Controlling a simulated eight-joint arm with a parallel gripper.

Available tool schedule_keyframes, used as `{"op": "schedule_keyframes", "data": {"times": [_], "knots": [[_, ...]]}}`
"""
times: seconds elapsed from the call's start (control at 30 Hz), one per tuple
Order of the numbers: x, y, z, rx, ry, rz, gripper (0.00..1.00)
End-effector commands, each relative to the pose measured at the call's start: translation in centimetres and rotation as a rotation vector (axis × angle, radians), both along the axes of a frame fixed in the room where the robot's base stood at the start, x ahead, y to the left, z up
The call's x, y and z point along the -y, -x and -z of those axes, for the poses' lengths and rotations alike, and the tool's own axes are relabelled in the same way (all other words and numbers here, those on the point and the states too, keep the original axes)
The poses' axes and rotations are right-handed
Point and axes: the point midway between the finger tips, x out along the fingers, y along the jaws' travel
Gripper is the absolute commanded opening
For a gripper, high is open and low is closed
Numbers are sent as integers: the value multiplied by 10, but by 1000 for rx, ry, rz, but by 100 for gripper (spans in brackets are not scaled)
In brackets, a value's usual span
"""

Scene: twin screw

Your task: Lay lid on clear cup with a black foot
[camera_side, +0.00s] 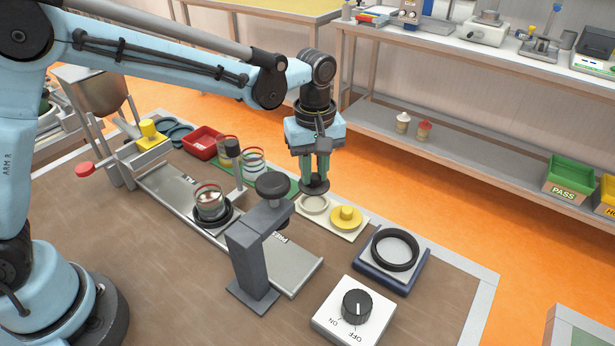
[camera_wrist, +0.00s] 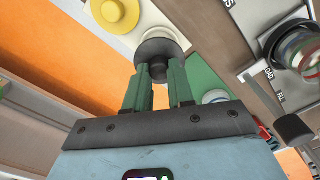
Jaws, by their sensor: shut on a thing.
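My gripper (camera_side: 316,178) points down, its green fingers shut on the knob of a dark round lid (camera_side: 314,188). The lid hangs roughly level above a cream pad with a pale ring (camera_side: 315,204). In the wrist view, the lid (camera_wrist: 158,45) sits just beyond the fingertips (camera_wrist: 158,72) and hides part of the pad. A clear cup (camera_side: 208,200) with red and green bands stands on the metal rail, in a black round base. It also shows at the right of the wrist view (camera_wrist: 300,48). The lid is well apart from this cup.
A grey post with a dark round head (camera_side: 272,186) stands between lid and cup in the side view. Banded clear cups (camera_side: 253,162) stand on a green mat behind. A yellow lid (camera_side: 347,217), black ring holder (camera_side: 394,250) and dial box (camera_side: 355,312) stand right.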

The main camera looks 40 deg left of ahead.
Motion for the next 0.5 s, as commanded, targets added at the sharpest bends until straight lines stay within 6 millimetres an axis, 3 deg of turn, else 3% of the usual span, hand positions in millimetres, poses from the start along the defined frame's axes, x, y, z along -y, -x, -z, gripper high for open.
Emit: {"op": "schedule_keyframes", "data": {"times": [0.1, 0.5], "knots": [[0, 0, -23, 0, 0, 0, 0], [0, 0, -80, 0, 0, 0, 0]]}}
